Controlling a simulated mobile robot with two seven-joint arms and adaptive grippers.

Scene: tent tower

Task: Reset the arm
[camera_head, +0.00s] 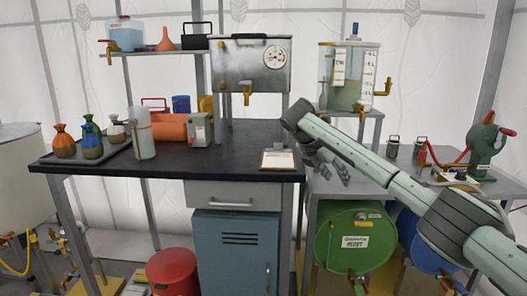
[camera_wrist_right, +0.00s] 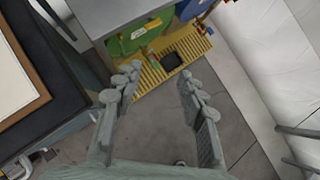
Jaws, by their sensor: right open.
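My right arm comes in from the right in the head view. Its gripper (camera_head: 330,165) hangs in front of the gap between the black worktop (camera_head: 225,162) and the grey bench on the right. In the right wrist view the gripper (camera_wrist_right: 158,85) is open, with its two fingers apart and nothing between them. Below it are the grey floor and a yellow grated platform (camera_wrist_right: 180,62). My left gripper is in neither view.
A clipboard (camera_head: 278,160) lies at the worktop's right edge, close to the right gripper. A green drum (camera_head: 342,240) and a blue drum (camera_head: 420,245) lie under the right bench. A red bin (camera_head: 172,271) stands on the floor. A tray with several small bags is at the worktop's left.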

